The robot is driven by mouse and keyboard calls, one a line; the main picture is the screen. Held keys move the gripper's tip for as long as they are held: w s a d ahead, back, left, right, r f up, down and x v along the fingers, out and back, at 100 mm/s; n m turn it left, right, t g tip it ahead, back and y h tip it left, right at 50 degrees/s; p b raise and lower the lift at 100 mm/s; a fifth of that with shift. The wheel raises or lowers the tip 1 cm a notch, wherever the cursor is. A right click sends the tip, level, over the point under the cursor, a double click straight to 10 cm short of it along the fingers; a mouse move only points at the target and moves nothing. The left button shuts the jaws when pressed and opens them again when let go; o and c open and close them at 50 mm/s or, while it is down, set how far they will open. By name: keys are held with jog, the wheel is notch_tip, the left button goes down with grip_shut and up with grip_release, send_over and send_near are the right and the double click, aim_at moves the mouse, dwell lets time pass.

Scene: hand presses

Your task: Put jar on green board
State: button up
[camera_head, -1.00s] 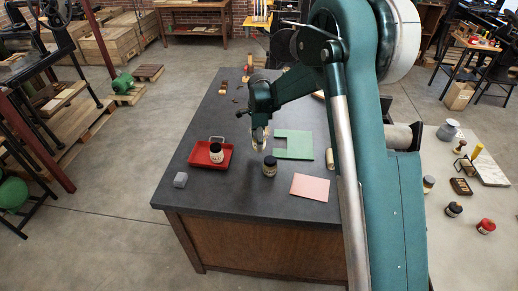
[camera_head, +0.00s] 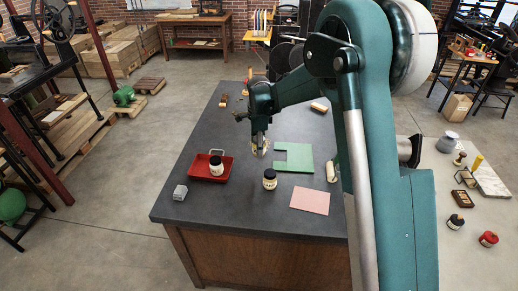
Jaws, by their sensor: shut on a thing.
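A jar (camera_head: 270,179) with a dark lid and a pale label stands upright on the dark table, left of the pink sheet. Another dark-lidded jar (camera_head: 217,166) stands in the red tray. The green board (camera_head: 299,160) lies flat right of my gripper, with a notch in its left side. My gripper (camera_head: 260,148) points down just left of the board, behind the free-standing jar and apart from it. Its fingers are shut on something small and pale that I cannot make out. Nothing is seen standing on the board.
The pink sheet (camera_head: 310,201) lies near the front edge. A pale roller (camera_head: 331,172) lies right of the board.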

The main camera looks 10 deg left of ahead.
jog(key=r, duration=0.1)
send_over(293, 156)
jog(key=shift+r+m+p, duration=0.15)
jog(key=shift+m+p, duration=0.15)
jog(key=shift+p, duration=0.1)
jog(key=shift+f, duration=3.15)
jog(key=shift+f, duration=1.85)
jog(key=shift+f, duration=0.15)
